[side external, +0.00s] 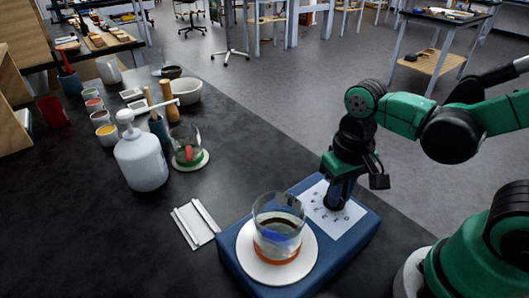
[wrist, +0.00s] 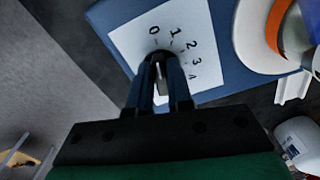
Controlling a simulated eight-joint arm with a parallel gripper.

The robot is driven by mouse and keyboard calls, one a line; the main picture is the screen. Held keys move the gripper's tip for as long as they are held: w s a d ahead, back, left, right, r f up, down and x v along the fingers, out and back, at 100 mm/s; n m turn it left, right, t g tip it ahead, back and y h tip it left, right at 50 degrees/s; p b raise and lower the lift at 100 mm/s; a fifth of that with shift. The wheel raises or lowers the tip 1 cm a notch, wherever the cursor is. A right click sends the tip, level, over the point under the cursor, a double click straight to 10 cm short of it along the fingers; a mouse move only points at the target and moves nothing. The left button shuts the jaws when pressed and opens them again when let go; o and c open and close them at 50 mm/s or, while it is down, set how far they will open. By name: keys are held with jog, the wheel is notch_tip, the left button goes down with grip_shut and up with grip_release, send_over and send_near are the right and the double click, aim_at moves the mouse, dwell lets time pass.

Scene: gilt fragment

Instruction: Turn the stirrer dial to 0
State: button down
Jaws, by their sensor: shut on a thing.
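The blue stirrer (side external: 232,262) sits on the dark bench, its white scale panel (side external: 350,221) facing up. In the wrist view the panel (wrist: 138,38) carries the numbers 0 to 4 in an arc. My gripper (side external: 336,198) points down at the panel. In the wrist view my gripper (wrist: 161,68) is shut on the dial (wrist: 161,76), a small dark knob with a pale strip between the fingers. The fingers cover much of the dial, and I cannot tell which number it points to. A glass beaker (side external: 279,214) stands on the stirrer's round white plate (side external: 248,257).
A white pump bottle (side external: 141,162), a second glass (side external: 187,141) on a pale disc and folded white strips (side external: 195,223) lie left of the stirrer. Several small pots and a white bowl (side external: 186,91) stand farther back. The bench's right edge runs close beside the stirrer.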

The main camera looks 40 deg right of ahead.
jog(key=c, duration=0.8)
grip_release()
jog(key=shift+r, duration=2.8)
jog(key=shift+w+d+f+t, duration=0.1)
jog(key=shift+w+d+t, duration=0.05)
jog(key=shift+w+t, duration=0.2)
jog(key=w+n+t, duration=0.1)
jog(key=t, duration=0.1)
jog(key=w+d+r+n+t, duration=0.1)
jog(key=w+t, duration=0.1)
jog(key=w+d+t, duration=0.1)
jog(key=t, duration=0.1)
jog(key=shift+w+r+n, duration=0.15)
jog(key=shift+w+n, duration=0.1)
jog(key=shift+n, duration=0.15)
